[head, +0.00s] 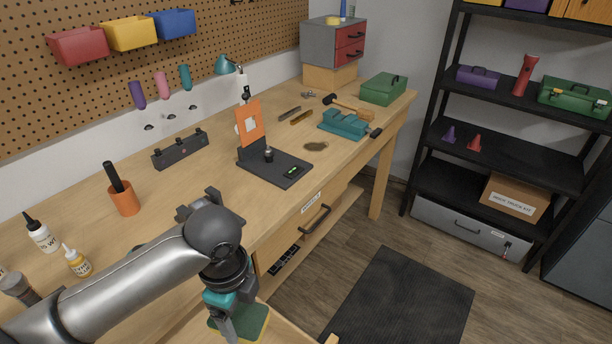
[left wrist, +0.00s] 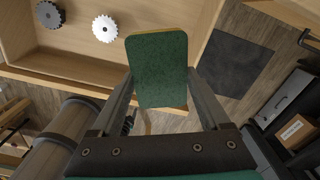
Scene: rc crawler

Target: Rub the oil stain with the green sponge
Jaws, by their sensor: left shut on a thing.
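The green sponge (head: 254,322) has a yellow underside and sits low in the head view, over an open drawer. My left gripper (head: 232,326) is shut on it. In the left wrist view the sponge (left wrist: 158,65) lies between the two fingers, its green face towards the camera. The oil stain (head: 315,146) is a dark brown patch on the workbench, in front of the teal vise and right of the black stand. The sponge is well apart from the stain. My right gripper is not in view.
The black stand with an orange plate (head: 275,167) stands left of the stain; the teal vise (head: 343,125) and a hammer (head: 345,107) lie behind it. The open drawer (left wrist: 75,67) holds a dark gear (left wrist: 48,14) and a white gear (left wrist: 104,28). Bottles stand at the left.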

